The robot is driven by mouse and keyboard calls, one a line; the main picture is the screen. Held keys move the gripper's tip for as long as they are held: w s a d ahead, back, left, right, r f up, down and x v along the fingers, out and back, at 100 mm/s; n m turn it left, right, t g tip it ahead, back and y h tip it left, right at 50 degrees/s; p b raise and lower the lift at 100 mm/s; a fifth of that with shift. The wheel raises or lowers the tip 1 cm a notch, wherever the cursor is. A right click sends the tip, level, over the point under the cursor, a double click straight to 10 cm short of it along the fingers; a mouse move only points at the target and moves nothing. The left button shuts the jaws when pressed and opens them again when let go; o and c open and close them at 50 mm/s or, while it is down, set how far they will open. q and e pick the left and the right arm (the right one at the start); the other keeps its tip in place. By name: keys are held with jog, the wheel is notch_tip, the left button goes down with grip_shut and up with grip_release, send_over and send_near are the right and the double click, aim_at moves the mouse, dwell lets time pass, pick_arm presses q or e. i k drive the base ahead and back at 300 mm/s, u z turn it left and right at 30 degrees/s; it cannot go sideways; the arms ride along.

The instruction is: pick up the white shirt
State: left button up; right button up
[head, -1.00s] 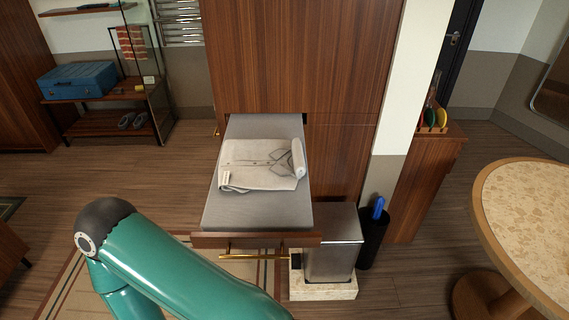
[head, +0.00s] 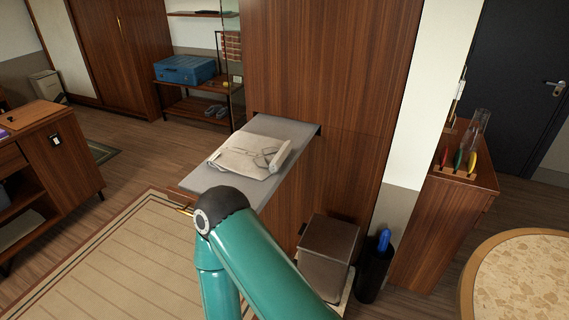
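The white shirt (head: 249,157) lies folded and flat on a grey pull-out surface (head: 213,177) that extends from a tall wooden cabinet. A pale rolled part of it lies along its right edge. A teal arm of mine crosses the lower middle of the head view, and its dark elbow is in front of the near end of the grey surface. The arm's gripper is out of the picture, and so is my other gripper. Nothing is touching the shirt in view.
A dark bin (head: 327,244) and a black holder with a blue item (head: 375,268) stand right of the surface. A round table (head: 480,256) is at the lower right. A wooden desk (head: 62,160) is at the left.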

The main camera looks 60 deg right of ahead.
aim_at(258, 158)
jog(key=z, duration=0.05)
jog(key=k, duration=0.6)
jog(key=z, duration=1.05)
jog(key=i, duration=1)
jog(key=z, duration=0.15)
